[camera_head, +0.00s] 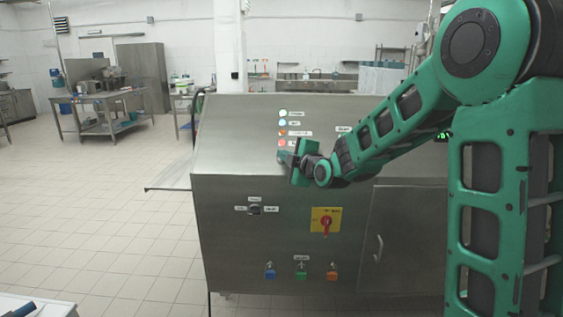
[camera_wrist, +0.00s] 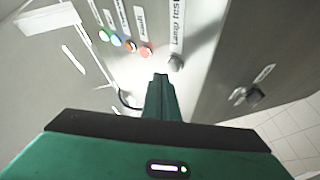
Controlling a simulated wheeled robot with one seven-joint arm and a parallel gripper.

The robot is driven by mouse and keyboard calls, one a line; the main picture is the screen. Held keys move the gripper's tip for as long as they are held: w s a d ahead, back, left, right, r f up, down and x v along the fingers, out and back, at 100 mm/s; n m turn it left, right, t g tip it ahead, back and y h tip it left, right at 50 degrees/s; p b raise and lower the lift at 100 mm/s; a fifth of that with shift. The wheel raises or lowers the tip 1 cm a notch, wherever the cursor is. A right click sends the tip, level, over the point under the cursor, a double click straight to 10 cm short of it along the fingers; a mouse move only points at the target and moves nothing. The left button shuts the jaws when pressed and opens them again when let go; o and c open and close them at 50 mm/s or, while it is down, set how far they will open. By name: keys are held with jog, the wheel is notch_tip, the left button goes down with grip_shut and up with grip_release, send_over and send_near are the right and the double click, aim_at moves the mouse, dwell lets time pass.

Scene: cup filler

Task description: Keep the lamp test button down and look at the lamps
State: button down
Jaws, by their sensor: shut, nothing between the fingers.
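The lamp test button (camera_wrist: 175,64) is a grey round knob beside its "lamp test" label in the wrist view. My gripper (camera_wrist: 161,78) is shut and empty, its tips appearing just beside the button; I cannot tell whether they touch it. In the head view my gripper (camera_head: 283,157) is at the sloped panel, just below the lamp column, and hides the button. The lamps form a row: green (camera_head: 283,113), light blue (camera_head: 283,123), orange (camera_head: 282,133) and red (camera_head: 281,143). All look bright. The wrist view also shows the red lamp (camera_wrist: 146,52) nearest the button.
The steel cabinet (camera_head: 235,250) carries a selector switch (camera_head: 255,210), a red rotary switch on a yellow plate (camera_head: 326,221) and blue, green and orange fittings low down. A door handle (camera_head: 378,248) is at right. The tiled floor (camera_head: 100,220) at left is open.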

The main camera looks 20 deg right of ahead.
jog(key=shift+w+f, duration=0.1)
dwell(0.4)
jog(key=shift+w+d+f, duration=0.1)
jog(key=shift+w+f, duration=0.1)
jog(key=shift+w+d+f, duration=0.1)
jog(key=shift+w+f, duration=0.15)
jog(key=shift+f, duration=0.05)
dwell(1.2)
jog(key=shift+s+a+r, duration=0.2)
jog(key=shift+s+r, duration=0.35)
jog(key=shift+r, duration=0.05)
jog(key=s+r, duration=0.1)
jog(key=r, duration=0.1)
jog(key=s+a+r, duration=0.1)
jog(key=s, duration=0.1)
jog(key=shift+s+r, duration=0.1)
jog(key=shift+r, duration=0.25)
dwell(0.4)
